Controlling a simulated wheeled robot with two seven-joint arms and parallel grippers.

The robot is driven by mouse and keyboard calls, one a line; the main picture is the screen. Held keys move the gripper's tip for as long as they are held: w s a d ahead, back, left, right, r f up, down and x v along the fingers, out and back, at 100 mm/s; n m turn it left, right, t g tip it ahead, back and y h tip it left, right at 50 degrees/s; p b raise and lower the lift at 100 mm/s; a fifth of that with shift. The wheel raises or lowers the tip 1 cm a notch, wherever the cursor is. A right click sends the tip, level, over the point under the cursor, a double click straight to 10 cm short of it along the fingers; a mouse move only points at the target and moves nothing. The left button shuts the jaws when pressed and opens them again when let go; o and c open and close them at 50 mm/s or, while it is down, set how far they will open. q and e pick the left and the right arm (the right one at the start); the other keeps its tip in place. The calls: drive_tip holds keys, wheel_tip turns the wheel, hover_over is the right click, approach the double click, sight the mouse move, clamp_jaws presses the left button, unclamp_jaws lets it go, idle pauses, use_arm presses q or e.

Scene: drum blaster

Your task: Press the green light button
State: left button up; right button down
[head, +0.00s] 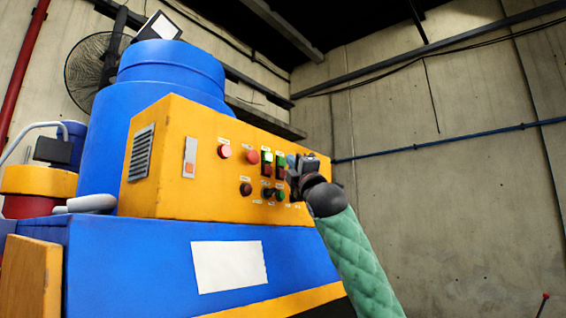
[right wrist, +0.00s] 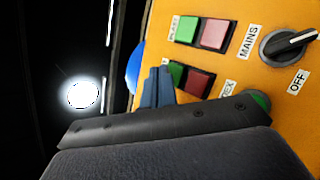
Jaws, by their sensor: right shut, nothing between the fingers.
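The orange control panel (head: 215,190) carries two pairs of square buttons, each a green one and a red one. One green button (head: 267,157) and the other green button (head: 280,160) sit side by side in the head view. My right gripper (head: 291,161) is shut and empty, just right of the second pair. In the right wrist view its blue fingers (right wrist: 158,86) overlap the edge of the nearer green button (right wrist: 176,71), above the dark gripper body. I cannot tell whether they touch it. The farther green button (right wrist: 186,29) is clear. The light label is not readable. My left gripper is out of view.
A black MAINS knob (right wrist: 288,43) and red buttons (right wrist: 199,82) lie close by. Round red buttons (head: 224,151) are further left on the panel. The blue drum (head: 170,75) rises behind it. Open room lies right, before the concrete wall (head: 450,200).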

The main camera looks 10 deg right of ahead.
drive_tip(key=shift+w+a, duration=0.15)
drive_tip(key=shift+w, duration=0.05)
idle(0.4)
drive_tip(key=shift+w+a, duration=0.3)
drive_tip(key=shift+w, duration=0.05)
idle(0.6)
idle(0.4)
drive_tip(key=shift+s+d, duration=0.55)
drive_tip(key=shift+s, duration=0.15)
drive_tip(key=shift+s+d, duration=0.8)
drive_tip(key=shift+s, duration=0.2)
drive_tip(key=shift+s+d, duration=0.75)
drive_tip(key=shift+s, duration=0.2)
